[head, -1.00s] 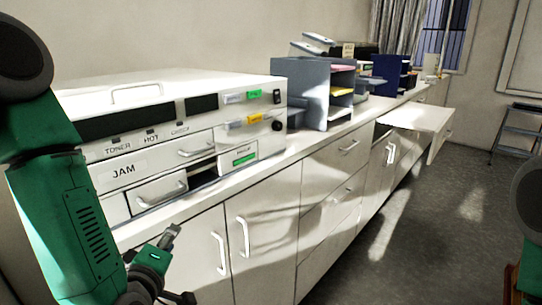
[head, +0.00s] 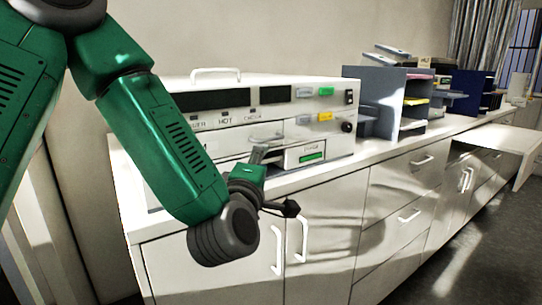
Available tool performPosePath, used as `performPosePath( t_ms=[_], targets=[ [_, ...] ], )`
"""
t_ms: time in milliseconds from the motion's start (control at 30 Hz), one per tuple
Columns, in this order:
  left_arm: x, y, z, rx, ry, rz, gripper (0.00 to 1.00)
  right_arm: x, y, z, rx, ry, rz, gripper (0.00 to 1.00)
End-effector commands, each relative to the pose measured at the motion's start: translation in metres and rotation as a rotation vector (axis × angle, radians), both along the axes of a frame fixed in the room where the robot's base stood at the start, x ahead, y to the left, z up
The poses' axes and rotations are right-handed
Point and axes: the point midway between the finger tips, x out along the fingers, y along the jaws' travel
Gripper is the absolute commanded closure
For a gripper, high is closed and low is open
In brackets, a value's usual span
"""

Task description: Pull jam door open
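The jam door (head: 232,143) is a pale front panel on the white machine (head: 330,88). It looks shut. My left arm covers most of its JAM label, leaving the last letter visible, and its handle shows at the panel's right part. My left gripper (head: 274,181) is in front of the machine's lower right front, below the jam door. Whether the upper finger touches the machine cannot be told. My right gripper is out of view.
A lower panel with a green label (head: 312,156) is beside the gripper. The machine stands on a white counter (head: 340,168) above cabinets with bar handles (head: 304,240). A grey paper organizer (head: 385,100) stands to the right. The floor at lower right is clear.

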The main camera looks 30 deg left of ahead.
Motion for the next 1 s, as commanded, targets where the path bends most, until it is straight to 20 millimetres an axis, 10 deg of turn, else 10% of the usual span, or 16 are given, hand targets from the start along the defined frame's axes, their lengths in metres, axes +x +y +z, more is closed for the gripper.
performPosePath(
  t_ms=[400, 900, 1000],
  targets=[
    [0.078, 0.033, 0.013, 0.001, 0.0, 0.004, 0.71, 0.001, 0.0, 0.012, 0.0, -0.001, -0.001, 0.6],
    [0.094, 0.039, 0.015, 0.002, 0.0, 0.002, 0.71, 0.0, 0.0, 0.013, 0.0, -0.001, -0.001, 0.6],
    [0.094, 0.04, 0.014, 0.001, 0.001, 0.002, 1.0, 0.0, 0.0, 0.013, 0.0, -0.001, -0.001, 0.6]
  ],
)
